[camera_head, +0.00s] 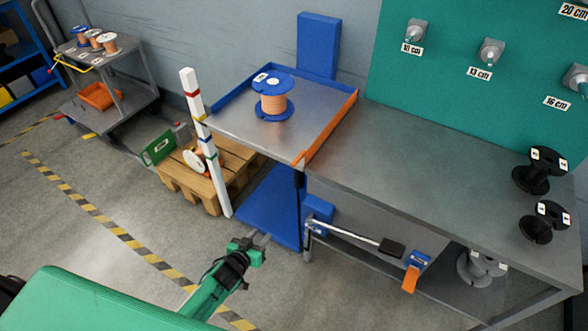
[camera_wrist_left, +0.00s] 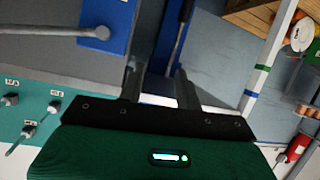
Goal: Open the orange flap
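The orange flap (camera_head: 328,130) is a long strip along the right edge of the blue-rimmed metal platform (camera_head: 235,135), beside the grey workbench. It appears to stand up like a rim. A spool with blue flanges and copper-coloured winding (camera_head: 273,98) stands upright on the platform. My left gripper (camera_head: 258,239) is low in front of the platform, below and left of the flap and apart from it. In the left wrist view its two fingers (camera_wrist_left: 157,72) are spread with nothing between them. The flap is not seen there. My right gripper is not in view.
A silver lever with a black grip (camera_head: 355,237) sticks out under the workbench (camera_head: 430,160). A striped white post (camera_head: 207,145) stands at the platform's left. A wooden pallet (camera_head: 205,180) lies behind it. Two black spools (camera_head: 540,170) stand on the bench's right; its middle is clear.

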